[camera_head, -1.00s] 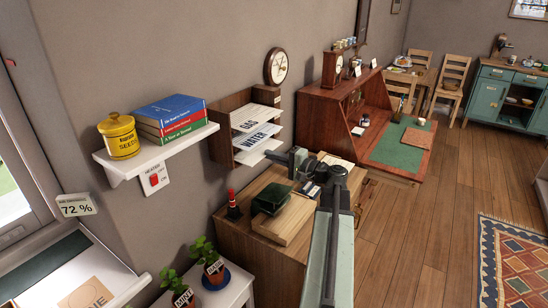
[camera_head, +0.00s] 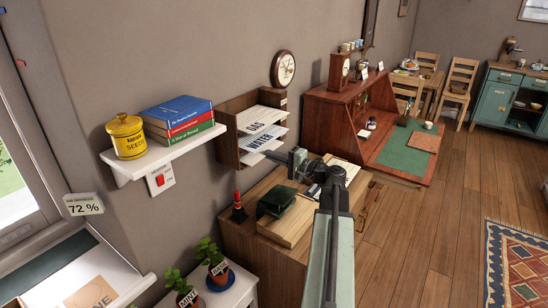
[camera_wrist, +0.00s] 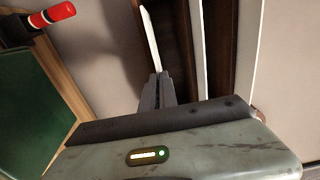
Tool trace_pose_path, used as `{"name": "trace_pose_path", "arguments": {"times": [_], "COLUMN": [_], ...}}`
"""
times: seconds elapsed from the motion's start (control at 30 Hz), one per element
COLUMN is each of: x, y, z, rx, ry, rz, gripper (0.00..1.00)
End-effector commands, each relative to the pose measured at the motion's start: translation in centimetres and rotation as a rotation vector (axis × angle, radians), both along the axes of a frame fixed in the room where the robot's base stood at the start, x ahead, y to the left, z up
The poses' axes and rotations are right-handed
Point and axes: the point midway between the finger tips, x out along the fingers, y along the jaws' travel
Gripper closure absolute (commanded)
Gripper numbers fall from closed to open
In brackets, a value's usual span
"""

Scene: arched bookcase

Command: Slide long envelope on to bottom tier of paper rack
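The wall-mounted wooden paper rack (camera_head: 231,152) holds a GAS sheet (camera_head: 262,125) and a WATER sheet (camera_head: 264,141) on its upper tiers. The long white envelope (camera_head: 277,157) shows as a pale strip just below the WATER sheet. My gripper (camera_head: 296,160) is at the rack's right front. In the wrist view the fingers (camera_wrist: 160,92) are shut on the envelope (camera_wrist: 151,38), seen edge-on, with its far end beside the rack's dark wood (camera_wrist: 178,40). I cannot tell whether the envelope touches the bottom tier.
Below the rack, a wooden cabinet (camera_head: 240,232) bears a dark green box (camera_head: 277,200) on a wooden board and a red-topped black object (camera_head: 238,207). A white shelf (camera_head: 172,153) with books and a yellow tin is left of the rack.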

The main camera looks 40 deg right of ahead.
Motion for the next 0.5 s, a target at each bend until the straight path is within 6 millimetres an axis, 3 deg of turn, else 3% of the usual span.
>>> {"name": "trace_pose_path", "arguments": {"times": [0.5], "x": [0.62], "y": [0.19], "z": [0.0], "rx": [0.0], "ry": [0.0], "rz": [0.001], "gripper": [1.0]}}
